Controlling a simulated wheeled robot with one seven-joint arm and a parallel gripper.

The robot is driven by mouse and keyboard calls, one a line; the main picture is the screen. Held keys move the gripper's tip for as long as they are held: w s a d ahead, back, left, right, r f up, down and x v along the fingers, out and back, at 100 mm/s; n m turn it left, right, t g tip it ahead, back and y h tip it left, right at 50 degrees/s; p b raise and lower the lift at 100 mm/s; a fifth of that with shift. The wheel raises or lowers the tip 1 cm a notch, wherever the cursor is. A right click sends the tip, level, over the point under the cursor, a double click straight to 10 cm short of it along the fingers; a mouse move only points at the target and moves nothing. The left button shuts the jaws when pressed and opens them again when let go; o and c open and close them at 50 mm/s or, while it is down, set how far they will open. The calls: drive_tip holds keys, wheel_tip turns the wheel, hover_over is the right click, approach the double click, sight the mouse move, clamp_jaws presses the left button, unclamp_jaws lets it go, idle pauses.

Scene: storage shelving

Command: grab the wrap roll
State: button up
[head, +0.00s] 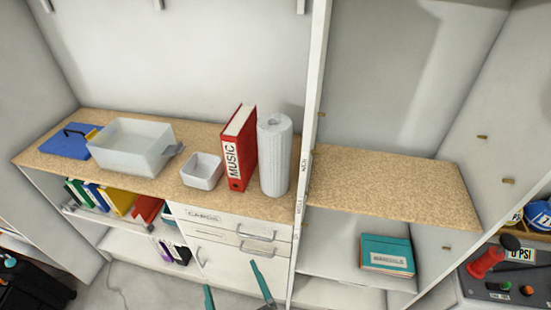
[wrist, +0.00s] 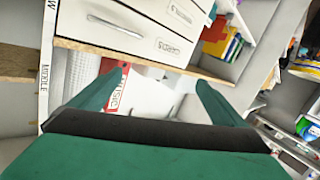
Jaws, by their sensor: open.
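The wrap roll (head: 274,155) is a white upright cylinder on the wood-coloured countertop. It stands just right of the red MUSIC binder (head: 238,150) and close to the white vertical post. In the wrist view, which looks upside down, a pale textured patch left of the red binder (wrist: 119,88) appears to be the roll (wrist: 82,72), partly hidden by a finger. My gripper (head: 232,277) shows green fingers at the bottom of the head view, in front of the cabinet and below the countertop. The gripper (wrist: 155,88) is open and empty, apart from the roll.
A small white bin (head: 202,171) and a clear tub (head: 131,147) stand left of the binder. The white post (head: 309,140) rises right of the roll. Drawers with handles (head: 256,236) lie below the countertop (head: 262,202). The right shelf (head: 390,185) is bare.

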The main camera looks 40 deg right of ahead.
drive_tip(key=w+d+r+m+h, duration=0.3)
drive_tip(key=w+d+r+h, duration=0.1)
drive_tip(key=w+d+r, duration=0.45)
drive_tip(key=m+g+h, duration=0.4)
drive_tip(key=m+h, duration=0.1)
drive_tip(key=m, duration=0.1)
approach(275, 158)
drive_tip(key=w+a+x, duration=0.1)
drive_tip(key=x, duration=1.3)
drive_tip(key=shift+d+f, duration=0.25)
drive_tip(key=shift+d, duration=0.2)
drive_tip(key=shift+c, duration=0.4)
drive_tip(key=c, duration=1.1)
drive_tip(key=shift+r, duration=0.1)
